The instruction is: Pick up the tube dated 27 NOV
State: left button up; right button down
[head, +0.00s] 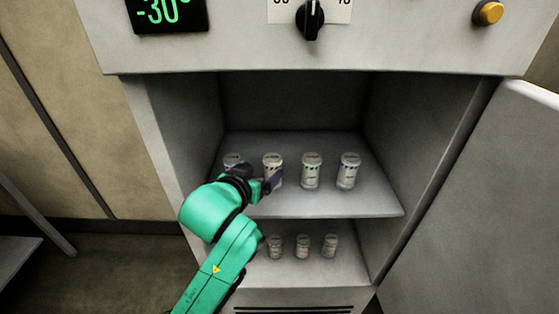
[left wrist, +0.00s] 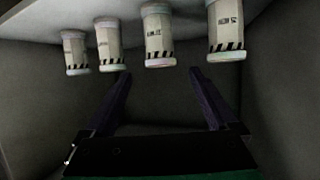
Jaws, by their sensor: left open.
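Several white tubes with striped bands stand in a row on the upper shelf: a far-left one (head: 232,160), a second (head: 272,163), a third (head: 311,172) and a far-right one (head: 348,171). Their printed dates are too small and blurred to read surely, so I cannot tell which is 27 NOV. My left gripper (head: 268,182) is in front of the second tube and partly covers it. In the left wrist view, which looks upside down, the left gripper (left wrist: 160,75) is open and empty, with a tube (left wrist: 158,38) just beyond the gap between its fingertips. My right gripper is not in view.
Three smaller tubes (head: 302,246) stand on the lower shelf. The cabinet's side walls and the upper shelf (head: 335,207) bound the space. An open door (head: 475,200) is at the right. A panel above has a -30° display (head: 165,14), a knob (head: 310,18) and a yellow button (head: 488,13).

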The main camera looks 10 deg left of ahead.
aim_at(270, 164)
pick_arm(q)
jog(key=p+x, duration=0.1)
jog(key=x, duration=0.3)
jog(key=shift+w+r, duration=0.1)
jog(key=shift+r, duration=0.05)
jog(key=p+x, duration=0.1)
jog(key=x, duration=0.7)
jog(key=shift+w, duration=0.2)
jog(key=shift+s, duration=0.1)
grip_shut()
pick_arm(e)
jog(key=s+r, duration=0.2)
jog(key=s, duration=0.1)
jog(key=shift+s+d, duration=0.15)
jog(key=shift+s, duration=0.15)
